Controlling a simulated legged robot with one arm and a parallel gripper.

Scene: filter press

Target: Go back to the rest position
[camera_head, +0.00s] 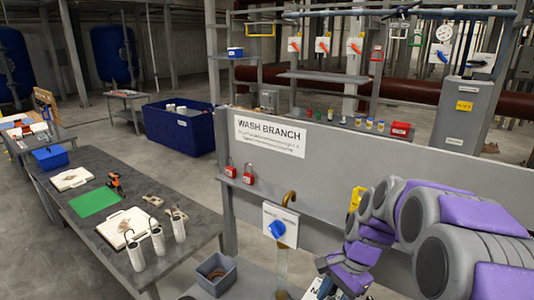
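My purple and grey arm comes in from the lower right and folds down in front of the grey panel marked WASH BRANCH (330,160). My gripper (328,268) is at the arm's low end, near the bottom edge of the picture. Its fingers are small, dark and partly cut off, so I cannot tell whether they are open or shut. A white plate with a blue knob (277,229) is on the panel, left of the gripper. A brown hooked handle (290,200) stands beside it. A white tag with dark lettering (313,289) shows just below the gripper.
A dark table (185,257) at left holds a green mat (95,201), white boards and several white cylinders. A grey bin (216,275) sits low by the panel. A blue crate (190,135) stands behind; floor there is open.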

